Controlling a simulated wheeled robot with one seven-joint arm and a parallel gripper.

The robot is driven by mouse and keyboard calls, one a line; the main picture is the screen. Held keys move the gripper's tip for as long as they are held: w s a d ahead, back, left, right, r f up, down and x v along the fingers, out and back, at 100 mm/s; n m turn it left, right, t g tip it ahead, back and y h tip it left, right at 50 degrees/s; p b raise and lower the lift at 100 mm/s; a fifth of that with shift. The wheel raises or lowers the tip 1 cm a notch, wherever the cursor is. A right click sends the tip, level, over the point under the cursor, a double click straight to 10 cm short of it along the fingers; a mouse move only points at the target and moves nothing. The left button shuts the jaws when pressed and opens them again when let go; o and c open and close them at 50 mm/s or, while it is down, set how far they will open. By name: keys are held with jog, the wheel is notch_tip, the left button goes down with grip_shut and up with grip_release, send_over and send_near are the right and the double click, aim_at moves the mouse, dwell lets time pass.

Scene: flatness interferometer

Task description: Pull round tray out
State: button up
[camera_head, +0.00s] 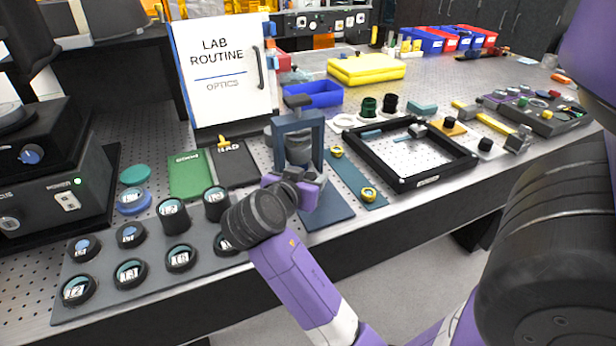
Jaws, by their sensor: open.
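I cannot tell for sure which thing is the round tray. A pale round disc (9,110) shows partly at the left edge, on top of a black instrument (60,180) with a blue knob and a lit green power light.
A grey board (205,272) with several round black-rimmed optics lies left of my arm. Green and dark pads (190,175), a white "LAB ROUTINE" board (222,75) and a blue bin (313,93) stand behind. A black square frame (440,180) lies right.

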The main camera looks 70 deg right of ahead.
grip_shut()
dwell(1.4)
